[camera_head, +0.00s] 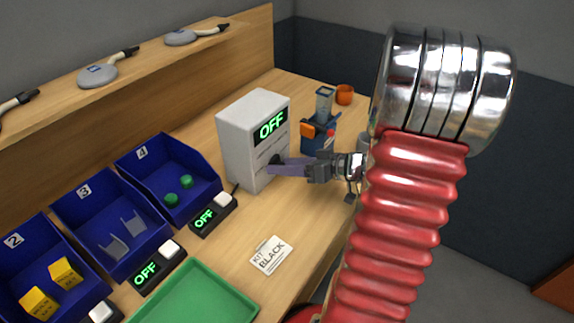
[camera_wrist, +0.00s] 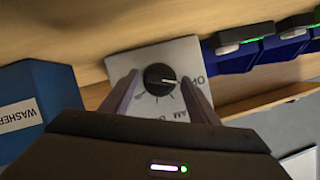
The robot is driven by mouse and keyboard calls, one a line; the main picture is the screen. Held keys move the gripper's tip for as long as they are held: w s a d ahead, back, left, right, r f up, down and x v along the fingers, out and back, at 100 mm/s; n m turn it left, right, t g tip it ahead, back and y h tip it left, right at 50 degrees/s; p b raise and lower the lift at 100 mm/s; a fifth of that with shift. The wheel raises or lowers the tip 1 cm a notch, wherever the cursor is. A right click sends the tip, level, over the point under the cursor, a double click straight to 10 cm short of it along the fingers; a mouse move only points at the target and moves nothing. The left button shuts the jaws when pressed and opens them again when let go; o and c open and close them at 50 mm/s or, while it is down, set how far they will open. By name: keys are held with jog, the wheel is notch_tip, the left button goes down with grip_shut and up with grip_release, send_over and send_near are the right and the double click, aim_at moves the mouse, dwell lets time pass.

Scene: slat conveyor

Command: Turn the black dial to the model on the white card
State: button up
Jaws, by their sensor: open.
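The black dial (camera_wrist: 159,80) sits on the front of a white box (camera_head: 238,133) whose green display (camera_head: 270,125) reads OFF. In the wrist view the dial's white pointer lies toward the right, near partly hidden lettering. My gripper (camera_head: 275,166) is open in front of the box, its fingers on either side of the dial in the wrist view (camera_wrist: 158,92). I cannot tell whether they touch it. In the head view the fingers mostly hide the dial. The white card (camera_head: 271,255) lies flat on the table and reads KIT BLACK.
Blue bins (camera_head: 168,178) numbered 2, 3 and 4 stand at the left, with small OFF displays (camera_head: 213,214) before them. A green tray (camera_head: 195,300) is at the front. A blue device (camera_head: 320,135) and an orange cup (camera_head: 345,94) stand behind my gripper. Table around the card is clear.

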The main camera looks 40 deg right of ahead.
jog(key=shift+c, duration=0.6)
jog(key=c, duration=0.9)
jog(key=shift+d, duration=0.15)
jog(key=shift+m, duration=0.3)
jog(key=m+y, duration=0.2)
jog(key=m, duration=0.1)
jog(key=shift+d+f+y, duration=0.2)
jog(key=shift+f+y, duration=0.05)
jog(key=shift+y, duration=0.15)
jog(key=m, duration=0.1)
jog(key=m+y, duration=0.1)
jog(key=m, duration=0.1)
jog(key=m+y, duration=0.1)
jog(key=shift+w+d+f+m+t, duration=0.1)
jog(key=shift+f+m+t, duration=0.2)
jog(key=shift+m, duration=0.1)
jog(key=o, duration=1)
jog(key=shift+r, duration=0.1)
